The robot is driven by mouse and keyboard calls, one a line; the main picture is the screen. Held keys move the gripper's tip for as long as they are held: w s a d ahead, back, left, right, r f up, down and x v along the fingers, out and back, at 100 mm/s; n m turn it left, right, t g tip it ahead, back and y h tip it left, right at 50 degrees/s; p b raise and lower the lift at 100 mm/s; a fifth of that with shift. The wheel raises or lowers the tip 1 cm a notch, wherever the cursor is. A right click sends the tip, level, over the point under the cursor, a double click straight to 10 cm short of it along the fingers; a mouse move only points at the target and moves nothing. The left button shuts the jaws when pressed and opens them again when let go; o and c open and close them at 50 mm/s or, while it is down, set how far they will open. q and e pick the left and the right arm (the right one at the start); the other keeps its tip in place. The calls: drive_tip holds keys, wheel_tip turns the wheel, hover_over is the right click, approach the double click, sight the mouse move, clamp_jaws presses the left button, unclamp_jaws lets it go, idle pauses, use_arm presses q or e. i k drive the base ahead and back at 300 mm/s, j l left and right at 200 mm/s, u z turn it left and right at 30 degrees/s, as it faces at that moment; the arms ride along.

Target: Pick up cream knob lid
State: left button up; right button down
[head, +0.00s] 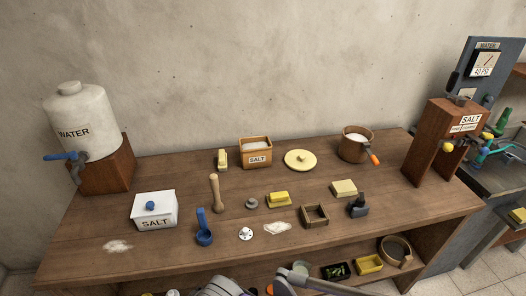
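The cream knob lid (300,160) is a round, flat, pale yellow disc with a small knob on top. It lies flat on the wooden table, towards the back, between the wooden salt box (257,154) and the round brown pot (355,147). Nothing covers it. Only grey parts of my arms show at the bottom edge of the head view, well in front of the lid. Neither gripper's fingers can be seen.
Around the lid stand a yellow block (222,159), a yellow-topped piece (278,199), a small open wooden frame (315,216) and a cream block (344,188). A white salt box (154,210) stands left. A wooden salt stand (440,145) rises at the right.

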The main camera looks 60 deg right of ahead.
sight(301, 160)
drive_tip(key=z, duration=2.4)
drive_tip(key=i+l, duration=0.15)
drive_tip(key=l, duration=0.2)
drive_tip(key=i+l, duration=0.15)
drive_tip(key=l, duration=0.2)
drive_tip(key=i+l+u, duration=0.1)
drive_tip(key=l+u, duration=0.7)
drive_tip(key=u, duration=1.55)
drive_tip(key=l+u, duration=0.1)
drive_tip(key=l, duration=1.2)
